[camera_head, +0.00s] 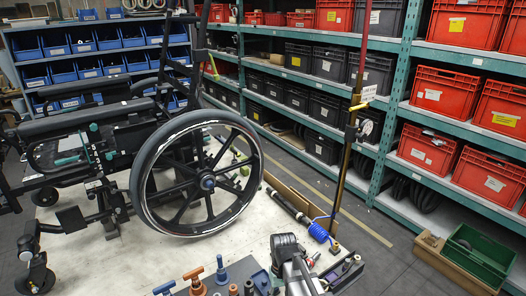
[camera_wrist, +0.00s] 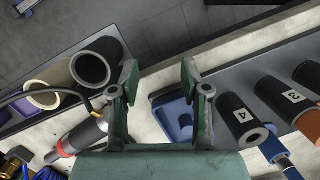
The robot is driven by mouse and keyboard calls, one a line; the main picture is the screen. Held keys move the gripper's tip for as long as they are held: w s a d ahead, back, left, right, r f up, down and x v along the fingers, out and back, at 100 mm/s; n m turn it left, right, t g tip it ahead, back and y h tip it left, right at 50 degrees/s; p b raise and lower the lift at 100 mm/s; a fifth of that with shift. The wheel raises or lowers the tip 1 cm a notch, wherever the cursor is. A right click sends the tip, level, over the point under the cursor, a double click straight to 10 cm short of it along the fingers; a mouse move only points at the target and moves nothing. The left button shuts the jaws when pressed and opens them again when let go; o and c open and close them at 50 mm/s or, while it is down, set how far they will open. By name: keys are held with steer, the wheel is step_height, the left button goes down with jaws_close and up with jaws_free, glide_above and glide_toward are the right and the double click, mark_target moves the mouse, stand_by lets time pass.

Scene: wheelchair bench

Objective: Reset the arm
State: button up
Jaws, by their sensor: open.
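My gripper (camera_wrist: 159,76) is open in the wrist view, its two green fingers spread apart with nothing between them. Beyond the fingertips is a pale surface with a blue tray-like recess (camera_wrist: 172,118). Part of my arm shows low in the head view, near the front edge of the bench; the fingertips are hard to make out there.
A wheelchair (camera_head: 207,181) stands on the pale bench (camera_head: 135,255). In the wrist view, black cylindrical handles marked 4 (camera_wrist: 240,118) and 3 (camera_wrist: 285,98) lie right; open tubes (camera_wrist: 97,62) lie left. Shelves with red crates (camera_head: 447,92) stand right.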

steer(key=s+d+f+m+g+b, duration=0.1)
steer(key=s+d+f, duration=0.3)
steer(key=s+f, duration=0.6)
steer(key=s+d+f+m+g+b, duration=0.1)
steer(key=s+d+f+g+b, duration=0.1)
steer(key=s+f, duration=0.8)
steer(key=s+d+f+g+b, duration=0.1)
steer(key=s+d+f+b, duration=0.1)
steer(key=s+d+f, duration=0.3)
steer(key=s+f, duration=0.4)
steer(key=s, duration=0.3)
steer(key=shift+s+d+f+m+g, duration=0.2)
steer(key=shift+d+f+m+g, duration=0.1)
steer(key=shift+f+m, duration=0.1)
